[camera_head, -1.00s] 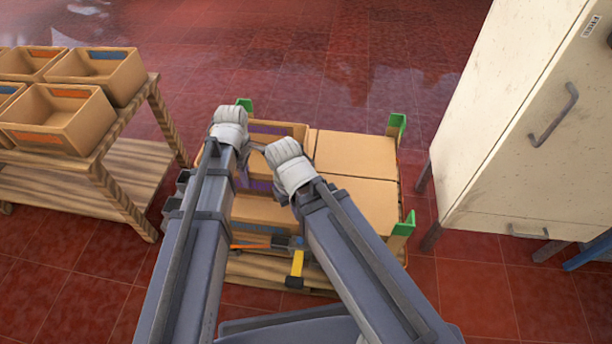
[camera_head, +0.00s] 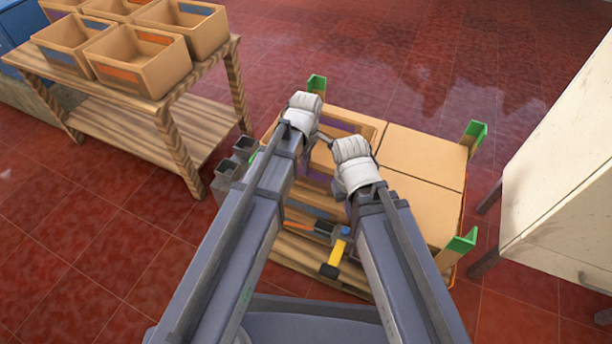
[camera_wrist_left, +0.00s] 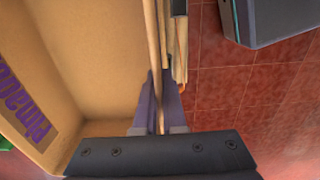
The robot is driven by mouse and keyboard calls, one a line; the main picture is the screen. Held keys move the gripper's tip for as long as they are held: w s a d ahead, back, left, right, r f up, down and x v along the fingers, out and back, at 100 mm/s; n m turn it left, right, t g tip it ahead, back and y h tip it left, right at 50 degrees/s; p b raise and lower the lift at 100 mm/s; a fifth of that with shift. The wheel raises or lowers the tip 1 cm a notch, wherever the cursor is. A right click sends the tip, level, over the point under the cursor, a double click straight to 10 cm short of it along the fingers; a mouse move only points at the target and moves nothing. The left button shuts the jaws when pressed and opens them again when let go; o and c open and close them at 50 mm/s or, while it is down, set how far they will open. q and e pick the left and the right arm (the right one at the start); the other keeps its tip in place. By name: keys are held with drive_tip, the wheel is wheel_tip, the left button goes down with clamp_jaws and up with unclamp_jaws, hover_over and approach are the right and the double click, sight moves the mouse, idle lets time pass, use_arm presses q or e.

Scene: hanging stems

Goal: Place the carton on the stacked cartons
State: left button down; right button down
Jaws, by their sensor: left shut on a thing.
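An open cardboard carton with a purple label (camera_wrist_left: 28,110) fills the left of the left wrist view. My left gripper (camera_wrist_left: 158,115) is shut on its upright wall. In the head view my left gripper (camera_head: 258,152) is at the left side of the stack, partly hidden behind my left arm. The stacked cartons (camera_head: 420,155) stand on a low wooden pallet with green corner posts (camera_head: 473,134). My arms cover the stack's left part and most of the held carton. Whether the held carton touches those below cannot be told. My right gripper is hidden.
A wooden rack (camera_head: 170,125) with several open bins (camera_head: 140,58) stands at the left. A pale cabinet (camera_head: 565,185) stands close at the right. A yellow-ended part (camera_head: 335,258) shows at the pallet's front. Red tiled floor is clear beyond the pallet and between it and the rack.

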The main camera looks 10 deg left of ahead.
use_arm(q)
drive_tip(key=shift+f+b, duration=1.55)
drive_tip(key=shift+f, duration=0.2)
drive_tip(key=shift+f, duration=0.25)
drive_tip(key=c, duration=1)
unclamp_jaws()
drive_tip(key=shift+r, duration=0.2)
wheel_tip(320, 180, up, 12)
drive_tip(key=p, duration=1.2)
drive_tip(key=shift+r, duration=0.1)
